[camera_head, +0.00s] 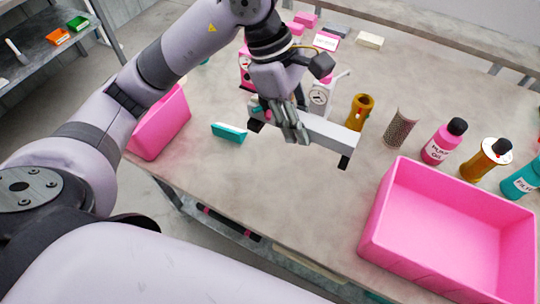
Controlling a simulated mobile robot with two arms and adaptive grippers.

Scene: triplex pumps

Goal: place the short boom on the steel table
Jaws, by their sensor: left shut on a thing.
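My left gripper (287,122) reaches over the table from the upper left and is shut on the short boom (330,133). The boom is a pale grey bar with dark ends, and it runs from the fingers toward the lower right. The fingers cover part of it. It is over the steel table (270,175); I cannot tell whether it touches the surface. My right gripper is not in view.
A large pink bin (375,225) stands at the front right and another pink bin (160,122) at the left. A teal block (229,132) lies left of the gripper. A brass part (358,112), a mesh cylinder (400,128) and a pink bottle (441,143) stand to the right. The front middle is clear.

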